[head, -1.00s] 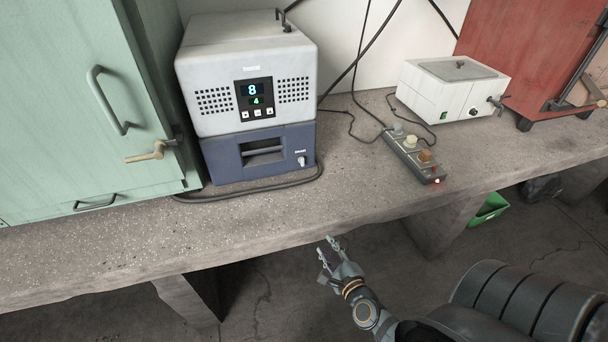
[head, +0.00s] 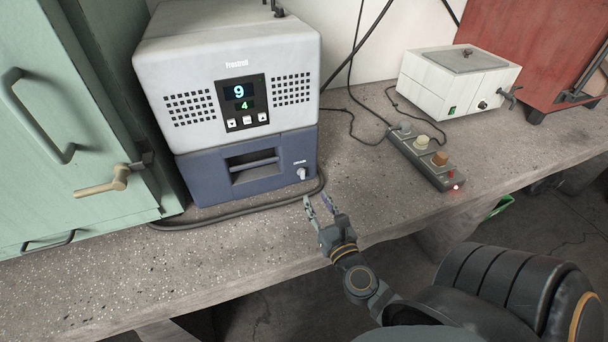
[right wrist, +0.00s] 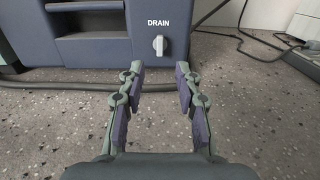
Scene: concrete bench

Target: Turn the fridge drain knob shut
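The fridge (head: 226,90) is a white box with a blue lower part, standing on the bench. Its drain knob (head: 301,174) is small and white, at the lower right of the blue front. In the right wrist view the knob (right wrist: 159,45) sits under the word DRAIN with its handle about upright. My right gripper (head: 318,200) is open and empty, in front of and below the knob, apart from it. In the right wrist view its fingers (right wrist: 159,78) point at the fridge front, with the knob beyond the gap between them. My left gripper is not in view.
A black hose (head: 250,208) lies along the fridge's base. A power strip (head: 425,158) with knobs and a red light is to the right. A white bath (head: 458,82) stands behind it. A green cabinet (head: 88,120) with a protruding tan handle is left.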

